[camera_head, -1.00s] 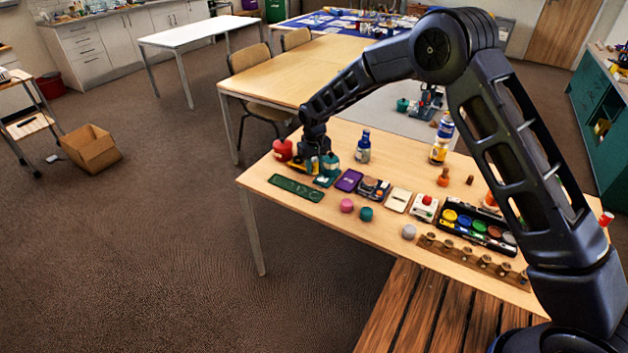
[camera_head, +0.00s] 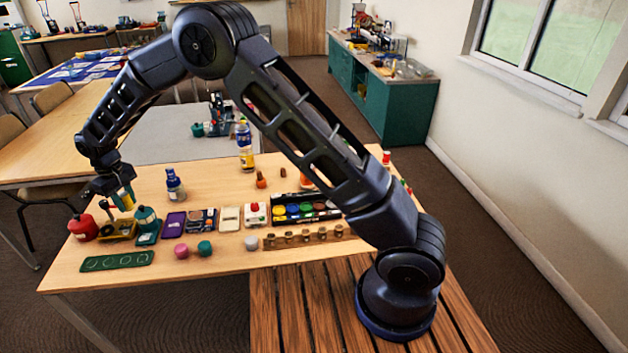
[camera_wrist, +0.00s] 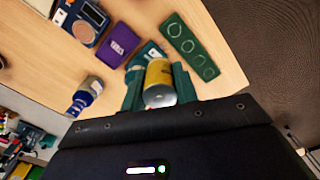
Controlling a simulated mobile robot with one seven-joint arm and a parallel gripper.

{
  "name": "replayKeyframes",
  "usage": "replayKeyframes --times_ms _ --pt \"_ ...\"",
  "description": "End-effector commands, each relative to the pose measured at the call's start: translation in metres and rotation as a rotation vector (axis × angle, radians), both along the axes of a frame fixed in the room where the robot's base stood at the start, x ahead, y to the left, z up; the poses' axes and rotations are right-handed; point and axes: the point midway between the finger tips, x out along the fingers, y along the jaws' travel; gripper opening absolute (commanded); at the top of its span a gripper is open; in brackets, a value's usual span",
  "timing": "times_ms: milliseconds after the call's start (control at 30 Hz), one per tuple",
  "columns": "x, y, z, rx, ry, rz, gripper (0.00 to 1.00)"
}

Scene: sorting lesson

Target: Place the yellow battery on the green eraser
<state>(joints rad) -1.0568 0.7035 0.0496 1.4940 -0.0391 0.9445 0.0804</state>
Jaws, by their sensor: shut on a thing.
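My gripper (camera_head: 122,203) is shut on the yellow battery (camera_wrist: 159,78), a yellow cylinder with a pale end. In the wrist view its fingers lie on either side of the battery. In the head view the battery (camera_head: 126,200) is small, held above the left part of the table. A flat teal-green block with a pale patch (camera_wrist: 147,54), seemingly the green eraser, lies beyond the battery and is partly hidden by it. In the head view this block (camera_head: 147,239) lies left of the purple block (camera_head: 174,223). The battery appears apart from it, but the height is hard to judge.
A teal jar (camera_head: 147,217), a yellow tray (camera_head: 121,230) and a red container (camera_head: 83,228) stand close to my gripper. A green plate with circles (camera_head: 117,261) lies at the front edge. A blue bottle (camera_head: 175,186) stands behind. Paints (camera_head: 307,208) lie right.

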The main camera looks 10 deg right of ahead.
Motion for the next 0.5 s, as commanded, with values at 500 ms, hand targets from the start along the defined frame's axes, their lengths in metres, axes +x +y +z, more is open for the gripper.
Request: replayKeyframes --times_ms 500 --pt "0.158 -0.164 0.010 -0.001 -0.002 -0.368 0.04"
